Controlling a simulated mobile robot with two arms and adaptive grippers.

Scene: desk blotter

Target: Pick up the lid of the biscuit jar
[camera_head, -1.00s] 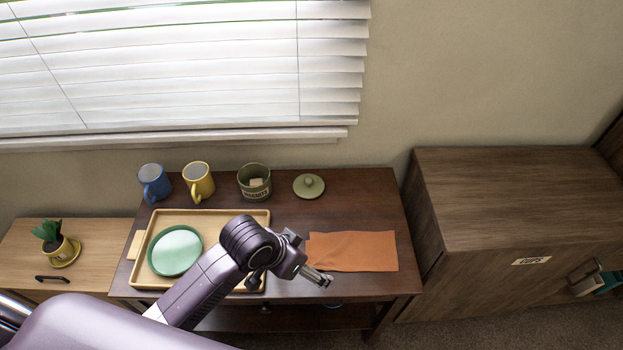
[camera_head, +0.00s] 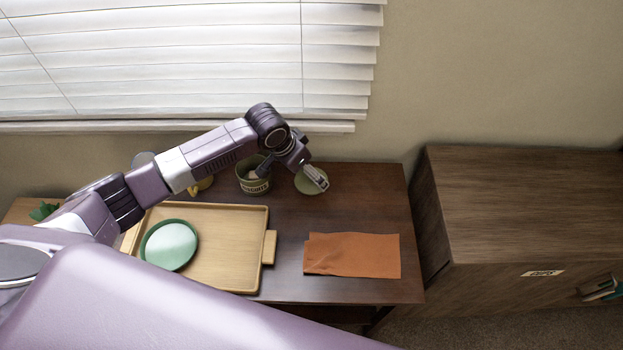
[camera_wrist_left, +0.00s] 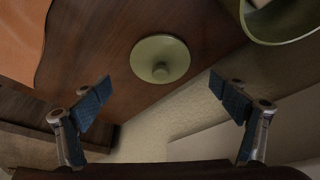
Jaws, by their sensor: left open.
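The green lid (camera_head: 308,184) lies flat on the dark table, to the right of the biscuit jar (camera_head: 247,180). It is partly hidden by my left gripper (camera_head: 317,178) in the head view. In the left wrist view the lid (camera_wrist_left: 160,58) shows whole, with its round knob, ahead of and between the fingers. My left gripper (camera_wrist_left: 165,103) is open and empty, apart from the lid. The open jar (camera_wrist_left: 285,18) is at the top right of the wrist view. My right gripper is not in view.
A wooden tray (camera_head: 222,276) with a green plate (camera_head: 169,245) stands at the table's left. An orange cloth (camera_head: 352,255) lies at the front right. A yellow mug (camera_head: 201,186) is mostly behind my left arm. A brown cabinet (camera_head: 520,205) stands to the right.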

